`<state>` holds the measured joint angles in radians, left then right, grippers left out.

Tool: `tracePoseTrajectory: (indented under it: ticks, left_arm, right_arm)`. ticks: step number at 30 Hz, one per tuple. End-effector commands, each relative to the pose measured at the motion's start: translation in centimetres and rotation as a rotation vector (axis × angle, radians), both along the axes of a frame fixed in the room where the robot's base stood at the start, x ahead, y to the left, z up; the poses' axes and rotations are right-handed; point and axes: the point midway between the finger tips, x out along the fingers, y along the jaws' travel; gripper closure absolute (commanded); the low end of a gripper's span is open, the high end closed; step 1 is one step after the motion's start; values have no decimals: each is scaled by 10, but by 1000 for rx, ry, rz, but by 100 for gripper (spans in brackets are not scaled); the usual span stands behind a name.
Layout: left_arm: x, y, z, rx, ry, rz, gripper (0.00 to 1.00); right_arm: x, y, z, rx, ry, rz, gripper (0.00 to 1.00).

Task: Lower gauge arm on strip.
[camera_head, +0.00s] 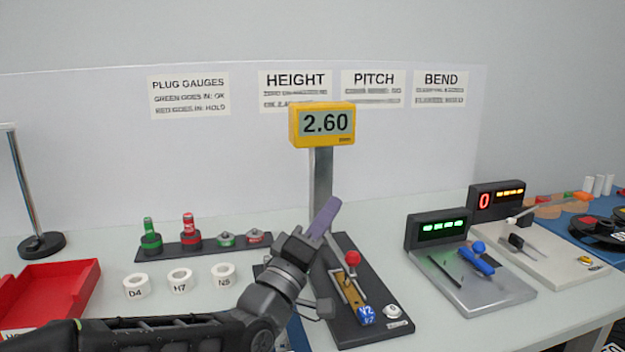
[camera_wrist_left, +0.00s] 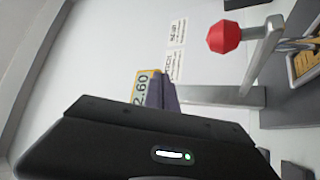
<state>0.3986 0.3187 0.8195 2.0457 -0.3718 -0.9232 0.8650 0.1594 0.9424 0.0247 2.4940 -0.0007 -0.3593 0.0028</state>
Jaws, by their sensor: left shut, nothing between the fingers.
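The height gauge has a yellow display (camera_head: 322,124) reading 2.60 on a grey post (camera_head: 321,180); the display also shows in the left wrist view (camera_wrist_left: 146,87). Its arm carries a red knob (camera_head: 352,258), seen large in the left wrist view (camera_wrist_left: 224,37). Below the knob, a brass-coloured strip piece (camera_head: 350,290) with a blue V2 tag (camera_head: 366,314) lies on the dark gauge base (camera_head: 377,328). Whether the arm touches the strip cannot be told. My left gripper (camera_head: 324,217) is shut and empty, beside the post, up and left of the knob. My right gripper is not in view.
White rings (camera_head: 181,280) marked D4, H7 and N5 and a plug gauge rack (camera_head: 204,246) stand left of my arm. A red tray (camera_head: 45,295) is at far left. Grey stations (camera_head: 470,280) with lit displays stand to the right.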

Motion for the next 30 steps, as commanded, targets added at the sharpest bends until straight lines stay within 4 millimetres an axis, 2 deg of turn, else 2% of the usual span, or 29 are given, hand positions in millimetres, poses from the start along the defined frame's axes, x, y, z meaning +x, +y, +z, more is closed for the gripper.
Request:
tracePoseTrajectory:
  ticks: [14,19,23,30]
  left_arm:
    - [-1,0,-2,-1,2,1,100]
    - [-1,0,4,0,1,1,100]
    - [-1,0,17,0,1,1,100]
    - [-2,0,61,-1,-3,1,100]
  right_arm:
    - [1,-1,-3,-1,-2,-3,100]
    - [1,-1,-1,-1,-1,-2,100]
    - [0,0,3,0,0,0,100]
    - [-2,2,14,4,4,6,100]
